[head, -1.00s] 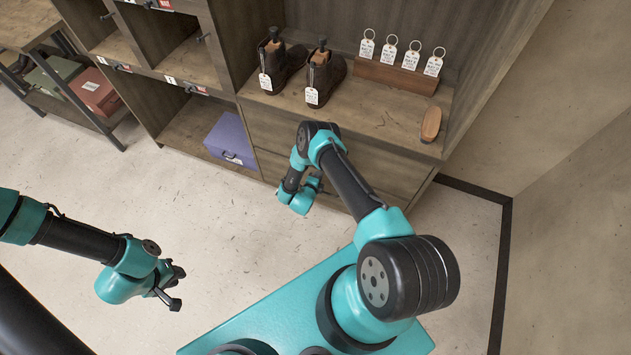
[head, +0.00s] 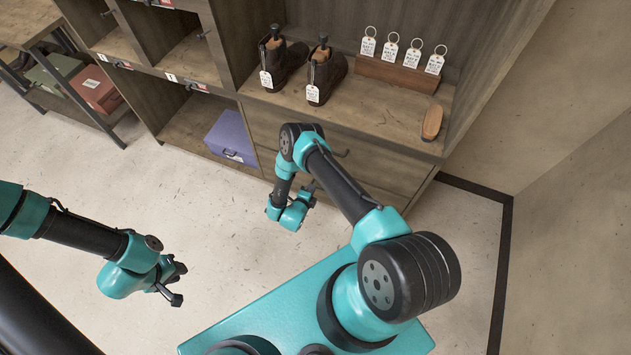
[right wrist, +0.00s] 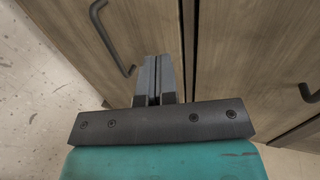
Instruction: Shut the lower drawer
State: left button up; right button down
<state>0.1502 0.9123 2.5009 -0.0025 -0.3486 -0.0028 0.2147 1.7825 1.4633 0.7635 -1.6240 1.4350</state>
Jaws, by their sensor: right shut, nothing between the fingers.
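The lower drawer (right wrist: 148,28) is the wooden front on the left of the right wrist view, beside the floor, with a dark bar handle (right wrist: 108,40). A dark gap separates it from the upper drawer front (right wrist: 240,60). In the head view my right arm hides much of the lower drawer, and I cannot tell how far it stands out. My right gripper (right wrist: 158,82) is shut and empty, its tips in front of the lower drawer's face; contact is unclear. It also shows low before the cabinet in the head view (head: 306,194). My left gripper (head: 178,284) is open and empty over the floor.
Boots (head: 323,75), a rack of key tags (head: 395,74) and a brush (head: 432,122) stand on the shelf above the drawers. A purple box (head: 230,138) sits in the compartment to the left. The floor before the cabinet is clear.

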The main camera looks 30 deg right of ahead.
jog(key=v, duration=0.5)
jog(key=shift+f, duration=0.1)
jog(key=shift+w, duration=0.1)
notch_tip(320, 180, up, 10)
jog(key=w+a+n+g+y, duration=0.1)
jog(key=w+n+y, duration=0.1)
jog(key=n+y, duration=0.95)
jog(key=s+a+r+n+g+y, duration=0.2)
jog(key=s+r+n+g+y, duration=0.2)
jog(key=s+r+n, duration=1)
jog(key=n+g, duration=0.1)
jog(key=g, duration=0.1)
jog(key=shift+a+r+g, duration=0.3)
jog(key=shift+a+r, duration=0.05)
jog(key=shift+a, duration=0.05)
jog(key=shift+n, duration=0.25)
dwell(0.5)
